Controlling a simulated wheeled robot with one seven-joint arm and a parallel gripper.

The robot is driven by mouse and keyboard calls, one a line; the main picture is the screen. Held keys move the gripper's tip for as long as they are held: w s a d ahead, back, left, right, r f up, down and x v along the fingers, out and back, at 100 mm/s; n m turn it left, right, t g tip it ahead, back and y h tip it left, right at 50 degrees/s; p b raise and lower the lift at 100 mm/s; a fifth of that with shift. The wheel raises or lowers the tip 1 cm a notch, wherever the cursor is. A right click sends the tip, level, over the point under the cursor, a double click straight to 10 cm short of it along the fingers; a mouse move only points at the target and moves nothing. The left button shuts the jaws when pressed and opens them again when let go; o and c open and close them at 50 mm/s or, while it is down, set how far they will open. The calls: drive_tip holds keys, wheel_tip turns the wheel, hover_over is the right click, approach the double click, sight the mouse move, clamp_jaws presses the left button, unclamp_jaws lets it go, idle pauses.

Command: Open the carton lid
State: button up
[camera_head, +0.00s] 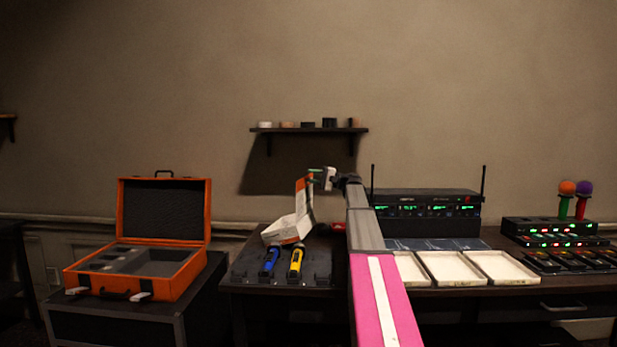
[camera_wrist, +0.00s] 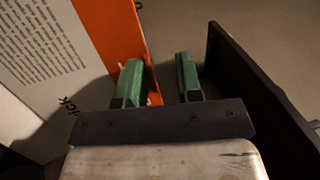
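The white and orange carton (camera_head: 286,231) sits at the back of the small black table, behind two handheld pieces. Its flap or lid (camera_head: 305,195) stands up from it, showing orange. My gripper (camera_head: 316,175) is at the top of this raised part. In the wrist view, the two green fingers of my gripper (camera_wrist: 160,78) are apart. The carton's orange panel (camera_wrist: 112,38) lies behind the left finger, and its edge runs into the gap between the fingers. A white printed face (camera_wrist: 38,50) is to the left. I cannot tell whether a finger touches the carton.
A blue piece (camera_head: 270,262) and a yellow piece (camera_head: 296,262) lie in front of the carton. A wall shelf (camera_head: 308,130) is behind my gripper; its dark board (camera_wrist: 255,90) seems close at right in the wrist view. An open orange case (camera_head: 185,262) stands left, cream trays (camera_head: 455,280) right.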

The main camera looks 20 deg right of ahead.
drive_tip(key=shift+f+v, duration=0.2)
drive_tip(key=shift+v, duration=1.25)
drive_tip(key=shift+s, duration=0.1)
